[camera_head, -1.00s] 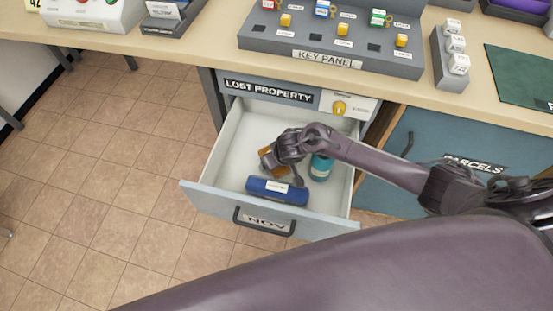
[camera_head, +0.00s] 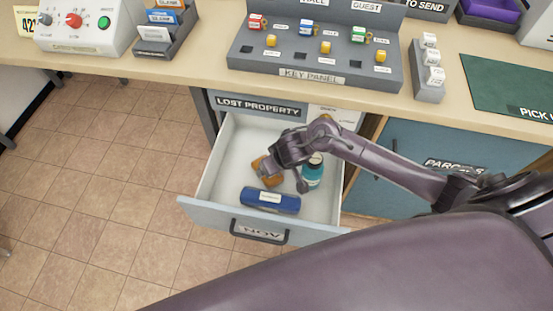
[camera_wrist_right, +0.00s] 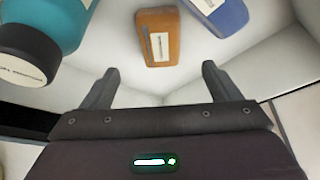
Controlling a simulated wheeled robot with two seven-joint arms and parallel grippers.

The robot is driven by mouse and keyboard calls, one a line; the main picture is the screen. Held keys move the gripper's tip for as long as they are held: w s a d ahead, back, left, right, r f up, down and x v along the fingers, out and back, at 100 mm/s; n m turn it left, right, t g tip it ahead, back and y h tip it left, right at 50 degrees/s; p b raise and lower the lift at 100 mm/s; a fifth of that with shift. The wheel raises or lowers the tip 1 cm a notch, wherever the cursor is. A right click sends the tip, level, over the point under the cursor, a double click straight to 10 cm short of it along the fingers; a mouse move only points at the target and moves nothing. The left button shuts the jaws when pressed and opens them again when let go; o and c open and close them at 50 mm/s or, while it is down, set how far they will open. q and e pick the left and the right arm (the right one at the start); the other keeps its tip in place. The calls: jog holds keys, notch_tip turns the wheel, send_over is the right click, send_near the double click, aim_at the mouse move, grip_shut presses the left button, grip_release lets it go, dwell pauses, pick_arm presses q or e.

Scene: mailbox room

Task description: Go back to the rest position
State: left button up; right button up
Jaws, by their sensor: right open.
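My right gripper (camera_head: 284,178) is open and empty above the pulled-out lost property drawer (camera_head: 207,187). In the right wrist view its two fingers (camera_wrist_right: 155,85) are spread apart, with nothing between them. An orange-brown item (camera_head: 262,178) with a pale label lies in the drawer, partly hidden by the gripper; in the wrist view it (camera_wrist_right: 158,45) lies beyond the fingertips. A blue case (camera_head: 270,201) lies near the drawer front and also shows in the wrist view (camera_wrist_right: 222,14). A teal bottle (camera_head: 313,173) stands right of the gripper. My left gripper is out of view.
A desk (camera_head: 190,72) runs above the drawer, carrying a key panel (camera_head: 310,78), a control box (camera_head: 85,35) and a stamp holder (camera_head: 428,85). A blue parcels door (camera_head: 395,165) is to the right. The tiled floor (camera_head: 100,190) at left is clear.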

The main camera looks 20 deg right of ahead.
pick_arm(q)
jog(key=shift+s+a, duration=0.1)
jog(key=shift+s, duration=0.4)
pick_arm(e)
jog(key=shift+s+r, duration=0.2)
jog(key=shift+r, duration=0.3)
